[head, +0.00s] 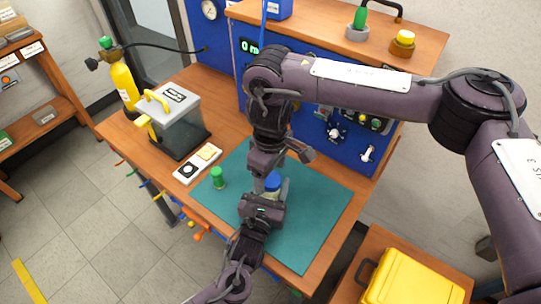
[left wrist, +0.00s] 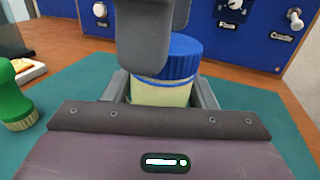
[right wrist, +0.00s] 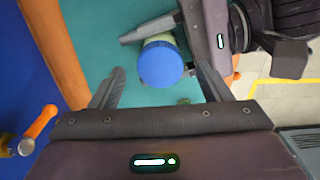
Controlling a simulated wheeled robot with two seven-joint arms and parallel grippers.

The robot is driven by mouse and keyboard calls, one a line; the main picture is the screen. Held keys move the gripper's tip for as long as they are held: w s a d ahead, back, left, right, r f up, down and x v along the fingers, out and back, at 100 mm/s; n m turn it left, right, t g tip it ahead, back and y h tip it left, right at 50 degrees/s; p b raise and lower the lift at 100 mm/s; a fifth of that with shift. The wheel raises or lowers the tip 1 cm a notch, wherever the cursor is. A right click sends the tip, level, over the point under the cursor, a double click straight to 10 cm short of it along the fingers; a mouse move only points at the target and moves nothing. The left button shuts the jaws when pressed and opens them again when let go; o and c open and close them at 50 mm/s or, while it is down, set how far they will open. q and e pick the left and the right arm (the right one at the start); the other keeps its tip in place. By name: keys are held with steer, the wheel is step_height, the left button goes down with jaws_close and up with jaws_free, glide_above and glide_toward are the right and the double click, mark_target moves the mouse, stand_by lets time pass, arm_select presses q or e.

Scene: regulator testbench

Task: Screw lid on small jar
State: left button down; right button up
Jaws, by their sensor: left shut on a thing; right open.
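A small jar (left wrist: 158,96) with pale yellow contents stands upright over the teal mat (head: 318,215). A blue lid (right wrist: 160,65) sits on its top; I cannot tell how tightly. The lid also shows in the head view (head: 272,182) and the left wrist view (left wrist: 182,57). My left gripper (left wrist: 160,93) is shut on the jar body from the front side. My right gripper (right wrist: 160,72) points down above the lid, open, with a finger to either side of it and gaps between. One of its dark fingers hides part of the lid in the left wrist view.
A green-handled stamp-like object (head: 217,177) stands on the mat's left part. The blue testbench panel (head: 335,128) rises behind. The mat's right side is clear.

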step_height(320, 180, up, 11)
steer(key=shift+f, duration=0.15)
arm_select(q)
steer(key=c, duration=0.5)
jaws_free()
steer(key=v, duration=0.8)
steer(key=shift+b, duration=0.3)
arm_select(e)
steer(key=shift+f, duration=0.35)
arm_select(q)
steer(key=shift+w, duration=0.1)
